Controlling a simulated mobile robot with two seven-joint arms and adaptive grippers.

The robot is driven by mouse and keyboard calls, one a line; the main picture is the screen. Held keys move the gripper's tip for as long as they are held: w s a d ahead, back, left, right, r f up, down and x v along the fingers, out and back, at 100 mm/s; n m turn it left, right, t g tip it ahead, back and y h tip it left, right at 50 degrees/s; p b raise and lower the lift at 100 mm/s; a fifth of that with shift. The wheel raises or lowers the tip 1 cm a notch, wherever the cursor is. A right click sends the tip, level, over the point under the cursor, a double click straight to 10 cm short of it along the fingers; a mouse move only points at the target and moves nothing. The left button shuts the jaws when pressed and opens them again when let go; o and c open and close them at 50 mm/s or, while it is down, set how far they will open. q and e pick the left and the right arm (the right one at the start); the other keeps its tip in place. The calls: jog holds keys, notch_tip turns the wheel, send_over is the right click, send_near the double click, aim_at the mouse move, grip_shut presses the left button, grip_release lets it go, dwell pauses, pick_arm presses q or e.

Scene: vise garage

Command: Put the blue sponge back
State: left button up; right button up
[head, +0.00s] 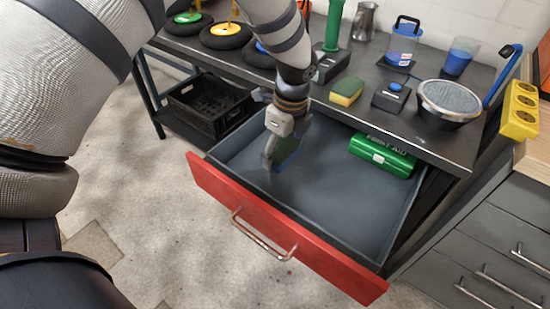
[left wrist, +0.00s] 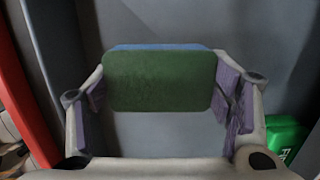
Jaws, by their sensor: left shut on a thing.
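The blue sponge (head: 286,152) has a dark green scouring face. My left gripper (head: 277,155) is shut on it, over the left part of the open drawer (head: 340,205). In the left wrist view the sponge (left wrist: 160,80) sits between both fingers of the left gripper (left wrist: 160,98), green face toward the camera and a blue strip along its top edge. I cannot tell whether it touches the drawer floor. My right gripper is in neither view.
A green first aid box (head: 382,156) lies in the drawer's right back part. The red drawer front (head: 285,235) stands pulled out. On the dark workbench are a yellow and green sponge (head: 347,91), a round speaker-like device (head: 448,100) and several other items. The drawer's middle is clear.

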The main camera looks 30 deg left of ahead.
aim_at(280, 146)
pick_arm(q)
jog(key=shift+w+a+f, duration=0.15)
jog(key=shift+a+f, duration=0.55)
jog(key=shift+f, duration=0.25)
jog(key=shift+a+f, duration=0.2)
jog(key=shift+f, duration=0.7)
jog(key=shift+a+f, duration=0.15)
jog(key=shift+f, duration=0.75)
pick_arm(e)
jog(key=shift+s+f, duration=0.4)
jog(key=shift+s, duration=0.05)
pick_arm(q)
jog(key=shift+f, duration=0.1)
jog(key=shift+f+b, duration=0.15)
jog(key=shift+b, duration=0.15)
jog(key=o, duration=1.3)
jog(key=shift+o, duration=0.2)
jog(key=r, duration=0.4)
jog(key=d+r, duration=0.1)
jog(key=r, duration=0.3)
jog(key=r+p, duration=0.1)
jog(key=r, duration=0.3)
jog(key=shift+d+r, duration=0.2)
jog(key=shift+d, duration=0.05)
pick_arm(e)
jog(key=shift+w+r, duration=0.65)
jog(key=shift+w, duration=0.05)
